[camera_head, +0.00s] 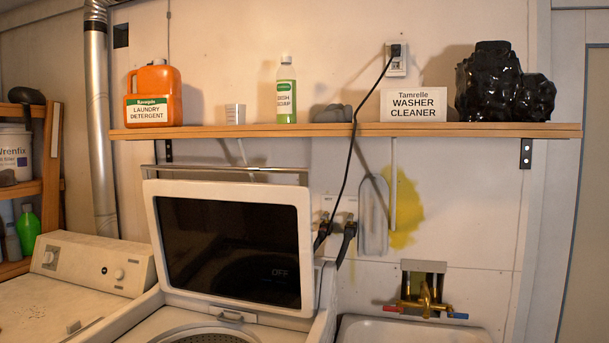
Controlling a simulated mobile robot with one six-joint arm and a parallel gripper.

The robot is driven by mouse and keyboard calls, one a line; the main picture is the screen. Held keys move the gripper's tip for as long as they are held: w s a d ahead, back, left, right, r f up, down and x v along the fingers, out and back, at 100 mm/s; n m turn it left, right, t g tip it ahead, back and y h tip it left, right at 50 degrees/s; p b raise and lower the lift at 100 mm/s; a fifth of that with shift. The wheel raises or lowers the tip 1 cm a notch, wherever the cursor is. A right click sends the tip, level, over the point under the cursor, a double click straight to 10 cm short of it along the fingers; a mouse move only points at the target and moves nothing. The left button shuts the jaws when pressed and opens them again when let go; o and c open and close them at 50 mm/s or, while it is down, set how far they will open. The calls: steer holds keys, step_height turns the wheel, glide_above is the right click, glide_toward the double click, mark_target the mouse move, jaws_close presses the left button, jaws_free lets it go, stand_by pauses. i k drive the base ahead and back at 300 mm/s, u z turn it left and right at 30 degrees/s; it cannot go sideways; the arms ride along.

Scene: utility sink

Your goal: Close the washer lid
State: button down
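The washer lid (230,252) stands raised and nearly upright at the back of the washer. It has a white frame around a dark glass panel, with a small latch at the middle of its lower edge. The washer (140,312) is open below it, and the top of its round drum opening (205,336) shows at the bottom edge of the view. The rest of the washer is cut off by the frame. My gripper is not in view.
A wooden shelf (345,131) above the washer holds an orange detergent jug (154,95), a green soap bottle (286,92), a washer cleaner box (413,105) and a black object (500,85). A sink (410,330) stands right, another white appliance (75,285) left. A black cord (352,160) hangs behind.

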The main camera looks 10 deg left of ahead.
mark_target(242, 245)
steer(key=i, duration=1)
steer(key=u, duration=0.05)
